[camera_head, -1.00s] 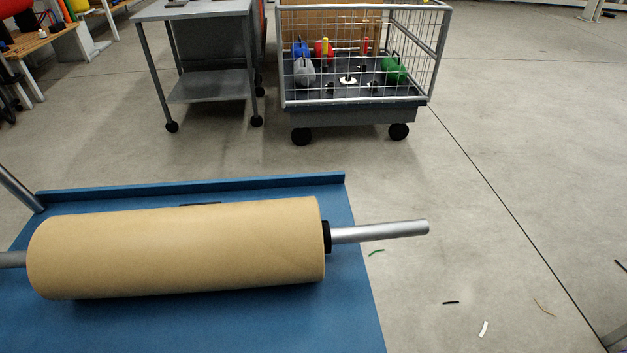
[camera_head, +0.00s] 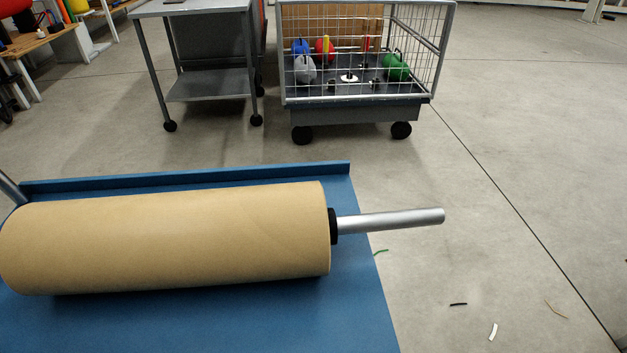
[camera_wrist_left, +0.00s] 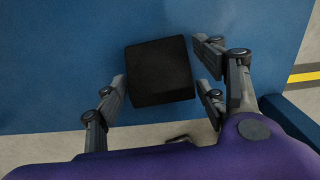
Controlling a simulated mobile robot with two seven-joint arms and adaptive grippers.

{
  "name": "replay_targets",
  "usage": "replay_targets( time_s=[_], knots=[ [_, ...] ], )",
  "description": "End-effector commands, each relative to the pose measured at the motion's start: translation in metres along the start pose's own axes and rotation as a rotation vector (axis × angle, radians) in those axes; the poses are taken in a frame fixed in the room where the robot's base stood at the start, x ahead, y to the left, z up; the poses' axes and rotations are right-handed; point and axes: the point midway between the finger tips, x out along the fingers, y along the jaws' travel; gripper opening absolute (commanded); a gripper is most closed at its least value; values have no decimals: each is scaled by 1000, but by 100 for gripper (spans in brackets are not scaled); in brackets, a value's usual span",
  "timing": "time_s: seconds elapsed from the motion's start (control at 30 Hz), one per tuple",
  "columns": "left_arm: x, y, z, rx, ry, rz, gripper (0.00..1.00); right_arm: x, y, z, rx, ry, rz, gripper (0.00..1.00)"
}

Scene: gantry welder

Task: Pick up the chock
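A black, block-shaped chock (camera_wrist_left: 160,72) lies on the blue surface (camera_wrist_left: 70,60) in the left wrist view. My left gripper (camera_wrist_left: 162,92) is open, with its fingers on either side of the chock. A narrow gap shows between the chock and the left finger; the right fingers are close to its side, and I cannot tell if they touch. The chock and both grippers are not visible in the head view. My right gripper is in no view.
A large tan roll (camera_head: 170,238) on a metal shaft (camera_head: 390,220) lies over the blue platform (camera_head: 340,320). A grey cart (camera_head: 210,88) and a wire cage trolley (camera_head: 360,112) stand behind. Small scraps (camera_head: 493,332) lie on open floor to the right.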

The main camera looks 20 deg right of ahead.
Motion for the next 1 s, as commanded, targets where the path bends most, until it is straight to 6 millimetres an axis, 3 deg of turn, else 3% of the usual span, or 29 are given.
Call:
replay_targets(
  time_s=[0.03, 0.3, 0.67, 0.93, 1.0],
  knots=[
    [0, 0, 0, 0, 0, 0, 53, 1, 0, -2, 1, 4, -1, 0],
    [0, 0, 0, 0, 0, 0, 20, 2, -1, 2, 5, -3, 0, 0],
    [-6, 0, 0, 0, -1, 0, 20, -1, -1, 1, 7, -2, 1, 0],
    [-39, 1, 1, 0, -4, 1, 20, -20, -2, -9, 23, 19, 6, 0],
    [-38, 2, -12, 1, 2, 3, 20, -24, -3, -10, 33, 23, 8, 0]
  ],
)
